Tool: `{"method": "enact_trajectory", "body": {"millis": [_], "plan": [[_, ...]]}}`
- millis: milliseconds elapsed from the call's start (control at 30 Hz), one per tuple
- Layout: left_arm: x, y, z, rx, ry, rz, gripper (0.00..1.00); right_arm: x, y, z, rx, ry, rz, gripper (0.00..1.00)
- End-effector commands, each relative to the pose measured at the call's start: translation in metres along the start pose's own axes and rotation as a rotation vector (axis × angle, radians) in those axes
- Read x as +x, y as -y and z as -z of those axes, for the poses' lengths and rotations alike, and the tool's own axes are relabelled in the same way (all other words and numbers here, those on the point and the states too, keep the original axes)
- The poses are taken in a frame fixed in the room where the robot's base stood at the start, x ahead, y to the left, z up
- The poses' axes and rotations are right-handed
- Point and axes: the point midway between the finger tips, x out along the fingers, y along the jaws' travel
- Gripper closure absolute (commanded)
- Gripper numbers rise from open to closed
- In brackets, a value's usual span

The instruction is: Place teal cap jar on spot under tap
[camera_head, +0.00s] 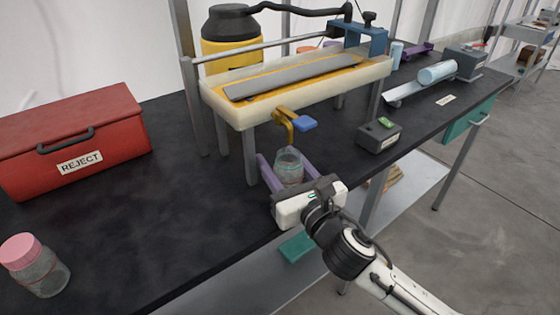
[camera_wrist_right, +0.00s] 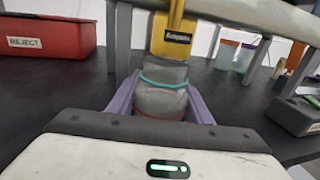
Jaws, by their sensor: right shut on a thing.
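A clear glass jar (camera_head: 289,166) stands upright between the purple fingers of my right gripper (camera_head: 286,176). In the right wrist view the jar (camera_wrist_right: 163,92) has a teal band around its upper part and a reddish ring low down. The gripper is shut on the jar. The spot under the tap is hidden by the jar and fingers, and I cannot tell whether the jar touches the bench. My left gripper is out of view.
The tap hangs from a cream trough (camera_head: 240,115) on grey legs beside my gripper. A pink-capped jar (camera_head: 36,266) and a red REJECT box (camera_head: 75,140) stand to the left. A small dark box (camera_head: 378,135) sits to the right.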

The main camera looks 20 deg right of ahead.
Motion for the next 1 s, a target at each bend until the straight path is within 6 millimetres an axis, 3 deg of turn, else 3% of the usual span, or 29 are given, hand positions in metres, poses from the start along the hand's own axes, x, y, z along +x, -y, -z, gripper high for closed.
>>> {"method": "enact_trajectory", "body": {"millis": [100, 133, 200, 567, 667, 1000], "plan": [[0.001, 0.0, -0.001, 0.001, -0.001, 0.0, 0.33, 0.0, 0.0, 0.003, -0.001, 0.0, 0.0, 0.77], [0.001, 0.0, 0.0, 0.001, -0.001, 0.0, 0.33, 0.0, 0.0, 0.004, -0.002, 0.0, 0.0, 0.53], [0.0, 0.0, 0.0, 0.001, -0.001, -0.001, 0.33, 0.0, 0.0, 0.003, -0.001, 0.0, 0.0, 0.47], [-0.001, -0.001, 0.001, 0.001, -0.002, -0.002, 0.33, -0.003, 0.0, 0.0, 0.0, -0.001, 0.0, 0.47], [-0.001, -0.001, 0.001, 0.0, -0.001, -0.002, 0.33, -0.017, 0.0, 0.002, -0.003, -0.002, -0.001, 0.47], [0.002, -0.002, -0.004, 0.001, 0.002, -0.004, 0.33, -0.09, 0.0, 0.002, -0.001, -0.003, -0.001, 0.47]]}}
